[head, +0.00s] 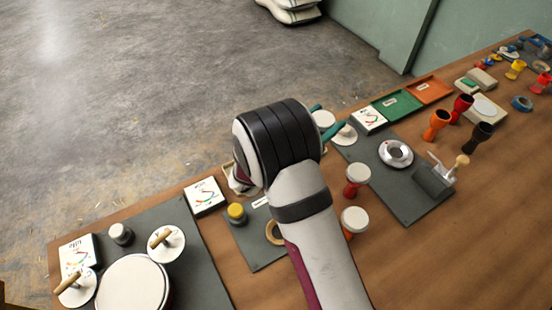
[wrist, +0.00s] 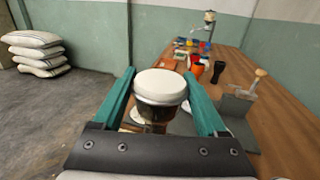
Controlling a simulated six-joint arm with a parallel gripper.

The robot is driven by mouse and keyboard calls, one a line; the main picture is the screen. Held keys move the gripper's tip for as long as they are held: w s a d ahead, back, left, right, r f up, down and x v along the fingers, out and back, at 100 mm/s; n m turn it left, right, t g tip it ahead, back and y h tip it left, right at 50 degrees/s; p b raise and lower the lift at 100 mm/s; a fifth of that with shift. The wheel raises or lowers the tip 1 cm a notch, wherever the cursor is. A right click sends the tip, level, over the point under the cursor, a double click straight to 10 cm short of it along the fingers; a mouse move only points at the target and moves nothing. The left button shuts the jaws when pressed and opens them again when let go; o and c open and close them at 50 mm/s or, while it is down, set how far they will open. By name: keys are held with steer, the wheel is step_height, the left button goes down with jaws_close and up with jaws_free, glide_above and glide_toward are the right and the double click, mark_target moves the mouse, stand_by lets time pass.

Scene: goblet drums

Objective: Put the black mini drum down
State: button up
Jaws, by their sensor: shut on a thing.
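The black mini drum, with a white round head and a dark body, sits between the teal fingers of my gripper (wrist: 160,76) in the wrist view (wrist: 160,87). The fingers are shut on its sides and the drum looks upright. In the head view my arm hides most of the gripper; the fingertips and the drum's white head (head: 323,118) show just past the wrist, near the far table edge. Its lower body is hidden there, so I cannot tell whether it touches anything below.
A white disc (head: 345,135) lies close beside the drum. Green (head: 397,105) and orange (head: 429,90) trays line the far edge.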

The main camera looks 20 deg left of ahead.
steer(key=w+a+f, duration=0.1)
steer(key=a+f, duration=0.9)
steer(key=a, duration=0.1)
steer(key=shift+f, duration=0.4)
steer(key=shift+w+a+f, duration=0.1)
steer(key=o, duration=1.5)
